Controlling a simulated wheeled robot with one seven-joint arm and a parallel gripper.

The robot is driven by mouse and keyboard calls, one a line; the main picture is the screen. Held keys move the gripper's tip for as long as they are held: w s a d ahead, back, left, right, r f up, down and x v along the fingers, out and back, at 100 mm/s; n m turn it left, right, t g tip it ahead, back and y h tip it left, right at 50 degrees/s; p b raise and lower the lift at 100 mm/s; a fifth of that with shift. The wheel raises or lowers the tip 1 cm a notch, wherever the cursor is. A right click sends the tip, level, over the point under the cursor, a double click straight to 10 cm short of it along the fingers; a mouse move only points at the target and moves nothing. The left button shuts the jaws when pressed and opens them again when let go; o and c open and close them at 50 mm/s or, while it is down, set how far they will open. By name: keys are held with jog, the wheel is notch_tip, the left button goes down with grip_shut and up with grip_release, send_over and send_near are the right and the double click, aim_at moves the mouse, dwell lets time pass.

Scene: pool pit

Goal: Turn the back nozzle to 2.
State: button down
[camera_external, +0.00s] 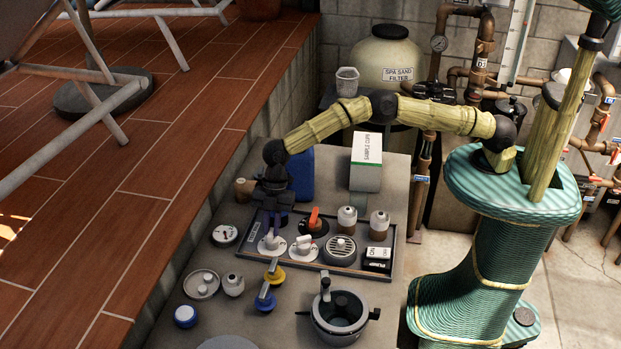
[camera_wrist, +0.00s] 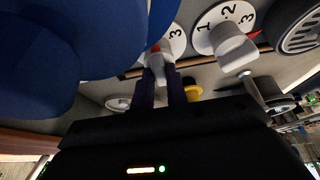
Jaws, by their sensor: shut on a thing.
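Two white nozzle dials sit side by side in the tray: a left one (camera_external: 272,246) and a right one (camera_external: 303,249). My gripper (camera_external: 271,229) reaches down over the left dial. In the wrist view, my gripper (camera_wrist: 158,82) is shut on the left dial's pale knob (camera_wrist: 157,60), which shows a red spot. A 3 shows on that dial's face (camera_wrist: 177,42); its other numbers are hidden, so I cannot read its setting. The right dial (camera_wrist: 209,40) shows 1, 2 and 3, its knob free. I cannot tell which is the back nozzle.
A black valve with an orange handle (camera_external: 314,217) stands behind the dials. A round grille (camera_external: 339,250) and brown-and-white bottles (camera_external: 347,221) are to the right. A blue jug (camera_external: 300,174) and sample cups box (camera_external: 366,163) stand behind. Yellow (camera_external: 274,273) and blue (camera_external: 265,299) parts lie in front.

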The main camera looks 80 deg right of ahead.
jog(key=shift+s+f, duration=0.15)
jog(key=shift+f, duration=0.1)
jog(key=c, duration=1.6)
grip_release()
jog(key=shift+o, duration=1)
jog(key=shift+a, duration=0.15)
jog(key=shift+r, duration=0.1)
jog(key=b+v, duration=0.2)
jog(key=v, duration=1.5)
jog(key=shift+r, duration=0.15)
